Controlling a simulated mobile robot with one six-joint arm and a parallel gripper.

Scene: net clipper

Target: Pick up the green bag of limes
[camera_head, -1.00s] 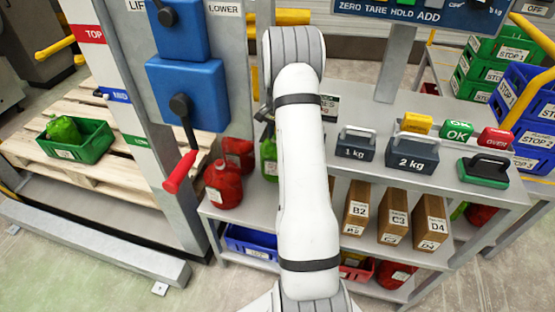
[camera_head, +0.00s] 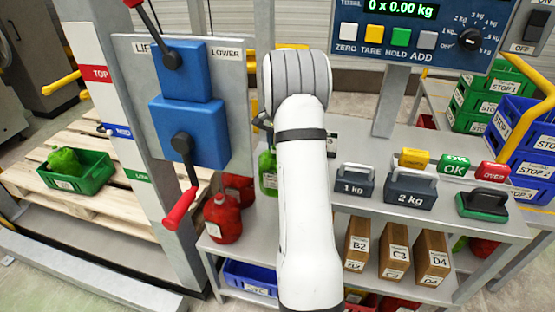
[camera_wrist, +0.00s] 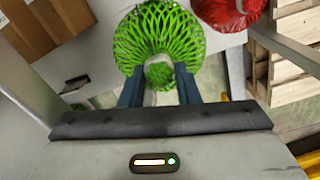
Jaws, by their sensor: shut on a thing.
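The green bag of limes (camera_wrist: 158,38) is a bright green net bag in the wrist view, at the tips of my gripper (camera_wrist: 160,85). The two dark fingers are shut on its green net. In the head view the green bag (camera_head: 268,172) shows only partly, left of my white arm, which hides the rest of it and my gripper. Another green bag (camera_head: 64,160) lies in a green crate (camera_head: 95,176) on the pallet at the left.
Red bags (camera_head: 222,218) stand close to the left of the held bag; one also shows in the wrist view (camera_wrist: 228,12). Weights marked 1 kg (camera_head: 354,182) and 2 kg (camera_head: 409,190) stand on the bench to the right. A lever panel (camera_head: 190,110) stands at the left.

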